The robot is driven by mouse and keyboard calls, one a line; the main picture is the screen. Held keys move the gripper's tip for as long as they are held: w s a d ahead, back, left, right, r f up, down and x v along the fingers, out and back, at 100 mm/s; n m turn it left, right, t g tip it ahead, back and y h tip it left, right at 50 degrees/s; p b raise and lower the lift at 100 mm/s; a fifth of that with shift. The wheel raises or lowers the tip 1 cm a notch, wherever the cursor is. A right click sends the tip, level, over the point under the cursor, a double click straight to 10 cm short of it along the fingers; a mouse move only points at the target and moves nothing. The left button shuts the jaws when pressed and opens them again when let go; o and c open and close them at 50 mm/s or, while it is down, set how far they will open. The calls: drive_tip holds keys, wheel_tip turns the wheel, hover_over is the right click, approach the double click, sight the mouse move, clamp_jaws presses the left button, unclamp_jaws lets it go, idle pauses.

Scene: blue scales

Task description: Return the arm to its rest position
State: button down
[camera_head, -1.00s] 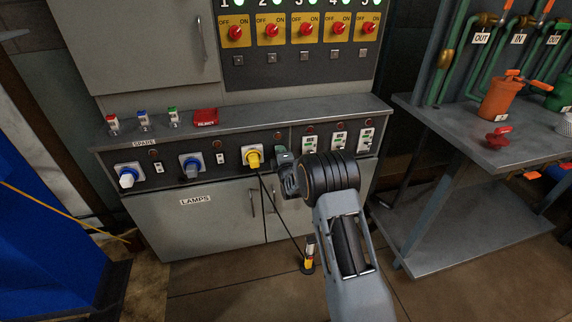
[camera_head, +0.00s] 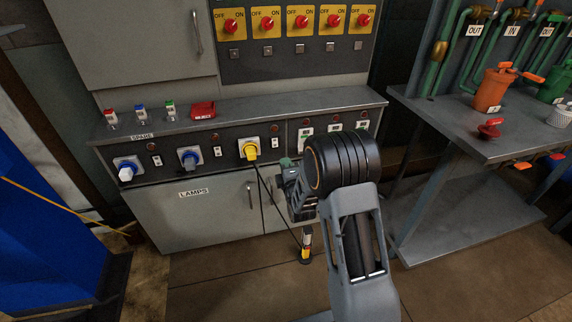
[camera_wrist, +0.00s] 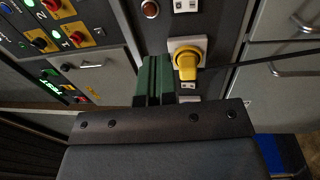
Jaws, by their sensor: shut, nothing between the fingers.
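My arm reaches forward from the lower right in the head view, in front of the grey control cabinet (camera_head: 165,222). My gripper (camera_head: 287,163) shows only partly there, behind the dark wrist joint. In the wrist view my gripper (camera_wrist: 153,62) shows as two green fingers, shut together with nothing between them. The yellow plug (camera_head: 250,150) sits in its socket on the cabinet panel, left of my gripper and apart from it. It also shows in the wrist view (camera_wrist: 186,64), beside the fingertips, with a black cable running off it.
The cabinet's ledge (camera_head: 250,103) carries small switches and a red box (camera_head: 203,110). A workbench (camera_head: 450,125) with pipes and an orange container (camera_head: 493,90) stands at the right. A cable connector (camera_head: 305,250) stands near the floor below my gripper. The floor in front is clear.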

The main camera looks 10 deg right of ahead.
idle(0.4)
drive_tip(key=s+f+m+g, duration=0.3)
drive_tip(key=f+m+g, duration=0.4)
drive_tip(key=f, duration=0.2)
drive_tip(key=s+r+m+g+p, duration=0.3)
drive_tip(key=s+g+p, duration=0.1)
drive_tip(key=s, duration=0.2)
drive_tip(key=s+r+m+g+p, duration=0.1)
drive_tip(key=s+r+p, duration=0.5)
drive_tip(key=r, duration=0.6)
drive_tip(key=s+r+m+g+p, duration=0.2)
drive_tip(key=s+r+m+p, duration=0.2)
drive_tip(key=r, duration=0.9)
drive_tip(key=s+r+m+g+p, duration=0.1)
drive_tip(key=s+r+m+p, duration=0.2)
drive_tip(key=s+r+p, duration=0.7)
wheel_tip(320, 180, up, 4)
drive_tip(key=shift+s+f+g+p, duration=0.15)
drive_tip(key=shift+f+g+p, duration=0.15)
drive_tip(key=shift+p, duration=0.2)
drive_tip(key=c, duration=1.8)
unclamp_jaws()
drive_tip(key=shift+c, duration=0.2)
